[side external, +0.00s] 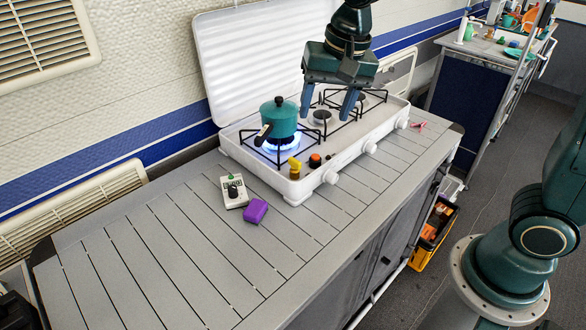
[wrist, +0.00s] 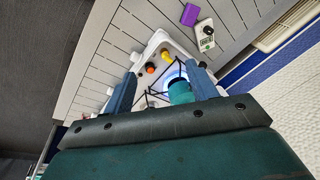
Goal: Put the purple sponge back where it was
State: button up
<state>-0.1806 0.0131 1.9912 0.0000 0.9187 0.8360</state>
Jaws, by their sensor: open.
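The purple sponge (side external: 255,211) lies on the grey slatted counter, just in front of a small white device with a dial. It also shows near the top of the wrist view (wrist: 190,14), well apart from my fingers. My gripper (side external: 329,113) is open and empty. It hangs above the white stove, to the right of the teal pot, with its fingers pointing down. In the wrist view its two blue fingers (wrist: 162,86) are spread wide, with the stove and pot beyond them.
The teal pot (side external: 279,117) stands on a lit burner with a blue flame. The white stove (side external: 342,143) has a raised lid behind it. The white device (side external: 234,191) sits beside the sponge. A pink item (side external: 419,125) lies right of the stove. The counter's left part is clear.

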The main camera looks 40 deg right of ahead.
jog(key=s+d+r+n+t, duration=0.1)
jog(key=s+d+n, duration=0.2)
jog(key=s, duration=0.6)
jog(key=s+d+n+t, duration=0.2)
jog(key=s+d+n, duration=0.1)
jog(key=s, duration=0.7)
jog(key=shift+d+r+n, duration=0.35)
jog(key=shift+r+n, duration=0.05)
jog(key=shift+n, duration=0.4)
